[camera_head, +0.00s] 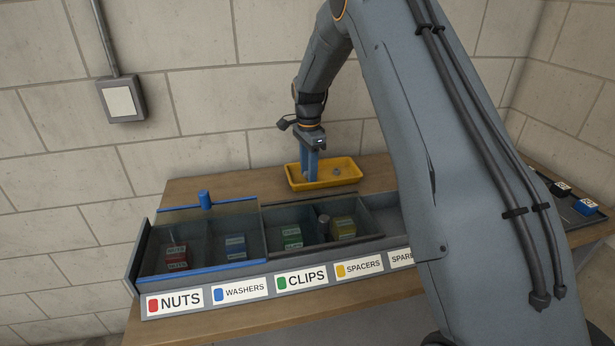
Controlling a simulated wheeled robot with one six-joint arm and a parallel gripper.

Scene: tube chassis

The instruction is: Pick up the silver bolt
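A yellow tray (351,178) stands on the wooden bench behind the row of bins. A small grey piece (337,172), which may be the silver bolt, lies in the tray toward its right side; it is too small to tell its shape. My gripper (311,178) points down over the left part of the tray, with its blue fingers reaching to the tray floor or just above it. The grey piece is a little to the right of the fingers and looks apart from them. I cannot tell whether the fingers are open or shut, or whether anything is between them.
A grey bin row labelled NUTS (174,301), WASHERS, CLIPS and SPACERS stands in front, holding small coloured boxes. Clear lids with a blue knob (205,199) and a dark knob (323,228) cover some bins. A dark tray (570,203) is at right. Bare bench (240,184) lies left of the yellow tray.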

